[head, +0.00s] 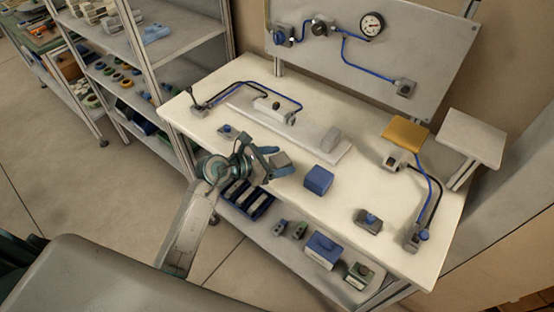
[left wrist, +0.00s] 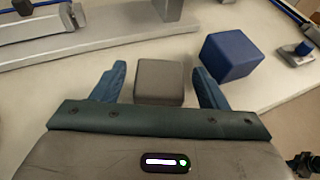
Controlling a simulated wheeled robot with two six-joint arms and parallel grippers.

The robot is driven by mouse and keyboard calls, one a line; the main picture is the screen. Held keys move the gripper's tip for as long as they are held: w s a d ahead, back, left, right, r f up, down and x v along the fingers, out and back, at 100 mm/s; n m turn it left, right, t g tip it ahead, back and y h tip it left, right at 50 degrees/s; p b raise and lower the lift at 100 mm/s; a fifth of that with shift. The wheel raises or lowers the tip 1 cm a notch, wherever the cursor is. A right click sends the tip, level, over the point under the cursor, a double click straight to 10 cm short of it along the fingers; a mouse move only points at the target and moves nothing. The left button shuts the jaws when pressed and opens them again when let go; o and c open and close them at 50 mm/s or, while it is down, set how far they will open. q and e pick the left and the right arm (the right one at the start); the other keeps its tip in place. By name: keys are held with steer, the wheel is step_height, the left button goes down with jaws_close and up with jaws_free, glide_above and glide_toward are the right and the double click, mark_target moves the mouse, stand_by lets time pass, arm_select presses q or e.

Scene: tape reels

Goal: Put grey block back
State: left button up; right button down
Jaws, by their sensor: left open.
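The grey block (head: 281,159) is on the white bench near its front edge. In the left wrist view the grey block (left wrist: 160,82) sits between the two blue fingers of my left gripper, with bench showing on both sides of it. My left gripper (head: 272,162) is open around the block, with its fingers apart from the sides; it also shows in the left wrist view (left wrist: 161,88). The gripper hides part of the block in the head view. My right gripper is not in view.
A blue block (head: 318,180) stands just right of the grey one. Behind is a long pale fixture (head: 295,133) with a grey box-shaped part. Switch boxes with cables and a yellow pad (head: 405,133) are on the bench. A gauge panel (head: 372,60) stands behind.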

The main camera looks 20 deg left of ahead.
arm_select(q)
steer(key=shift+r, duration=0.15)
steer(key=shift+s+a, duration=0.2)
steer(key=b+v, duration=0.3)
steer(key=v, duration=0.8)
steer(key=shift+s+a, duration=0.15)
steer(key=shift+s, duration=0.05)
steer(key=shift+r, duration=0.1)
